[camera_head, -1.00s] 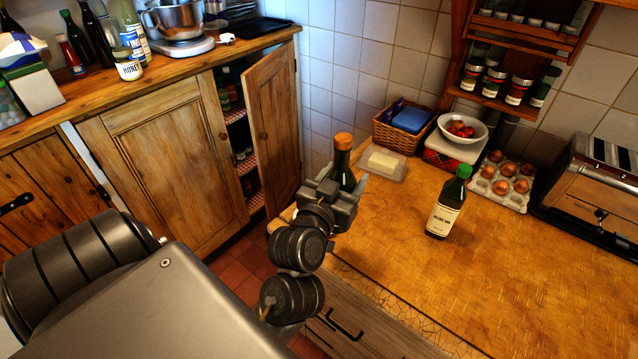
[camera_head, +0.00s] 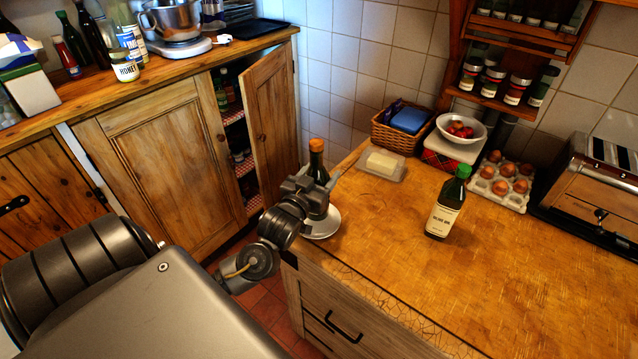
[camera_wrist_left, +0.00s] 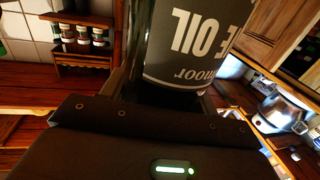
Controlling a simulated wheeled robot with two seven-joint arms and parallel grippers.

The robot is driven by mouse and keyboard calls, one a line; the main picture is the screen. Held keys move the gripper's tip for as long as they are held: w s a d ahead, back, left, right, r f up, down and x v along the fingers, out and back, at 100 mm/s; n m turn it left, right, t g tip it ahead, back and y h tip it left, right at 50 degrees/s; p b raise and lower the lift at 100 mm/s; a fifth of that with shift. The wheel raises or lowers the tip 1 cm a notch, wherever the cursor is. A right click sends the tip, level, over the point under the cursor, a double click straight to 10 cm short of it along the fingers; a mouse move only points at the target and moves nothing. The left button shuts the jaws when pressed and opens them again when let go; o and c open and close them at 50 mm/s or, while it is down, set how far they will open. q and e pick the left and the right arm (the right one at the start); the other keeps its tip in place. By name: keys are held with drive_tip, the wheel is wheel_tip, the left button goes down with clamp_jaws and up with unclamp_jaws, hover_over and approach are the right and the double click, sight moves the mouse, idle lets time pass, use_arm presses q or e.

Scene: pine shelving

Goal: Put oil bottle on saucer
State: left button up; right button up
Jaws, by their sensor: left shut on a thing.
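The oil bottle (camera_head: 317,155) is dark with an orange-brown top, and its black label with "OIL" shows in the left wrist view (camera_wrist_left: 195,45). My left gripper (camera_head: 316,184) is shut around it and holds it roughly upright near the counter's left corner. The saucer (camera_head: 325,223) is white and lies at that corner, just below the gripper in the head view. The gripper hides part of the saucer and the bottle's lower end, so I cannot tell whether they touch. My right gripper is out of view.
A green-capped bottle (camera_head: 446,203) stands mid-counter. The front counter is clear. A cupboard door (camera_head: 272,128) hangs open at left.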

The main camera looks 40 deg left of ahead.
use_arm(q)
drive_tip(key=shift+w+a+f, duration=0.1)
drive_tip(key=shift+a+f, duration=0.15)
wheel_tip(320, 180, down, 3)
drive_tip(key=shift+r+p, duration=0.15)
drive_tip(key=shift+p, duration=0.55)
drive_tip(key=shift+f, duration=0.3)
drive_tip(key=o, duration=1.6)
drive_tip(key=shift+d, duration=0.1)
drive_tip(key=shift+c, duration=0.2)
